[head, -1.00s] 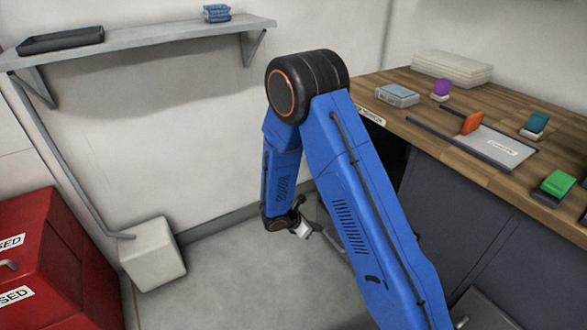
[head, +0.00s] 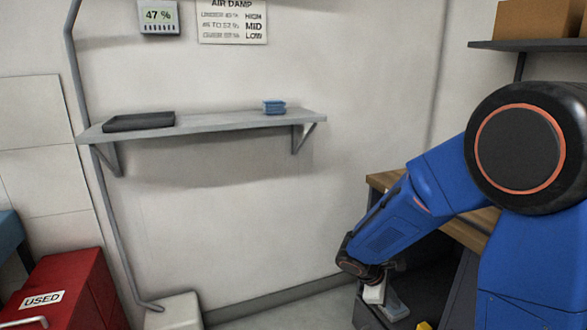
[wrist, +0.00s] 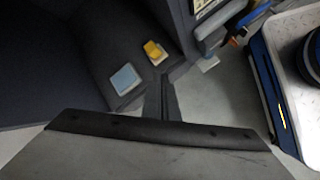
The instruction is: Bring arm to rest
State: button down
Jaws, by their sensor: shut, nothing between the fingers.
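My blue arm reaches in from the right in the head view, its forearm sloping down to the left. My gripper (head: 374,292) hangs at its lower end, small and partly hidden, beside the dark cabinet under the wooden counter. In the wrist view its narrow dark fingers (wrist: 161,97) are together with nothing between them. No object is held.
A yellow block (wrist: 154,50) and a blue-grey square piece (wrist: 125,78) sit on a dark surface near the fingers. The wooden counter (head: 384,180) is behind my arm. A wall shelf (head: 220,124) and a red bin (head: 75,290) stand left.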

jog(key=s+r+m+t+y, duration=0.1)
jog(key=s+r+m+y, duration=0.2)
jog(key=s+r+m, duration=0.3)
jog(key=s+r+m+t+y, duration=0.2)
jog(key=s+r+m, duration=0.4)
jog(key=s+r, duration=0.6)
jog(key=shift+s+a+m+y, duration=0.3)
jog(key=shift+s+y, duration=0.6)
jog(key=shift+s, duration=2.75)
jog(key=shift+d, duration=0.1)
